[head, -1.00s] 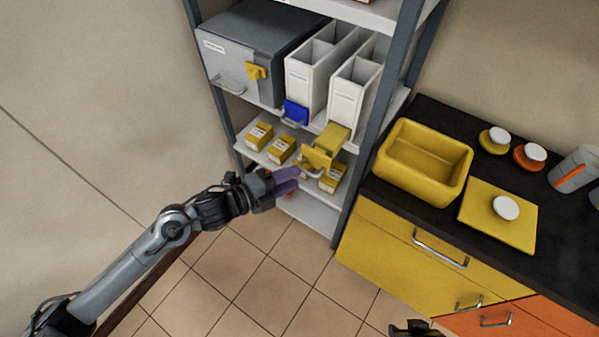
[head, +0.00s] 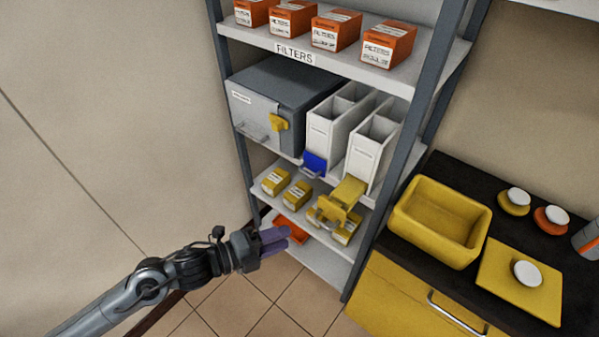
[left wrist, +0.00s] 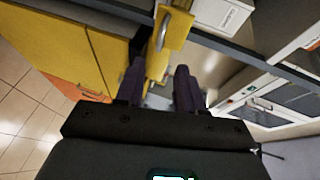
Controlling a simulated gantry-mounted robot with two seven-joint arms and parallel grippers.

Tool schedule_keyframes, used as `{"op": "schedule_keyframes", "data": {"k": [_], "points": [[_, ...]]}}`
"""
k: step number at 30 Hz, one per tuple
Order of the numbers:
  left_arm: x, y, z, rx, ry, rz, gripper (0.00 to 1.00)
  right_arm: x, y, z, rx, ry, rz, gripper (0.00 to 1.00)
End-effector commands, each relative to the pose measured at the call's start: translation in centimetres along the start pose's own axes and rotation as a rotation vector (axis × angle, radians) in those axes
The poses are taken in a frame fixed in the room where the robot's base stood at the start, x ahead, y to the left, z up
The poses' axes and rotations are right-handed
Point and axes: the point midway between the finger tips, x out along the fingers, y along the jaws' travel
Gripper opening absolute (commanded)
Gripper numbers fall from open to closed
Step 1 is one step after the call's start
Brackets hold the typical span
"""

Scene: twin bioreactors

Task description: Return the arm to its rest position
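My left arm (head: 185,270) reaches in from the lower left in the head view. Its gripper (head: 278,240), with purple fingers, is in front of the lower shelves, to the left of and below the yellow bracket with a handle (head: 335,208). A gap separates the gripper from the bracket. In the left wrist view the two dark purple fingers (left wrist: 158,88) stand apart with nothing held between them. A yellow part with a handle (left wrist: 172,28) shows beyond the fingertips. My right gripper is not in view.
The grey shelf rack (head: 365,235) carries orange filter boxes (head: 332,31), a grey cabinet (head: 270,105), white holders (head: 370,145) and small yellow boxes (head: 297,195). An orange tray (head: 291,231) is low behind the fingers. A dark counter (head: 450,172) with a yellow bin (head: 440,221) stands right.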

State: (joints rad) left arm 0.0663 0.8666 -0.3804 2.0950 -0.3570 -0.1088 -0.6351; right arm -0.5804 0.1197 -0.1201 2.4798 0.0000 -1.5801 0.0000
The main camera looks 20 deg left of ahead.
Motion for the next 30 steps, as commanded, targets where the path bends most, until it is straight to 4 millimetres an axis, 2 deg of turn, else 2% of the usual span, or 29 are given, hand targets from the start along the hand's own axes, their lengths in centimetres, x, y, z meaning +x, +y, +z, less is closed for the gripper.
{"op": "schedule_keyframes", "data": {"k": [5, 8, 9, 12, 14, 17, 21, 24, 30], "points": [[-0.1, 2.1, -1.2, -0.049, 0.009, 0.021, 0.38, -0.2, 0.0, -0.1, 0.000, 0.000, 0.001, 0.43], [0.1, 4.0, -3.7, -0.144, 0.024, 0.016, 0.38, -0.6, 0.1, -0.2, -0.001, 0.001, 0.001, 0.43], [0.1, 4.4, -5.1, -0.195, 0.031, 0.002, 0.38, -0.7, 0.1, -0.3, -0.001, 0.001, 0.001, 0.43], [0.0, 4.8, -7.9, -0.347, -0.010, -0.039, 0.38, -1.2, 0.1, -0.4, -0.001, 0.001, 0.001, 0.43], [-0.5, 5.3, -8.6, -0.471, -0.092, -0.037, 0.38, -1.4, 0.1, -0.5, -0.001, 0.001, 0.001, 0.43], [-2.4, 7.0, -8.3, -0.737, -0.302, 0.007, 0.38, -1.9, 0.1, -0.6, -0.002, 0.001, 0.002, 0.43], [-6.7, 10.4, -7.5, -1.100, -0.616, 0.107, 0.38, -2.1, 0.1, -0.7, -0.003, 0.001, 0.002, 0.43], [-9.9, 12.4, -7.4, -1.307, -0.807, 0.173, 0.38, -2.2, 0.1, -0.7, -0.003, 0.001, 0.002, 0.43], [-14.7, 14.5, -8.2, -1.569, -1.095, 0.281, 0.38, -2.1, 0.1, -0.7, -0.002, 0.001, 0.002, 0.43]]}}
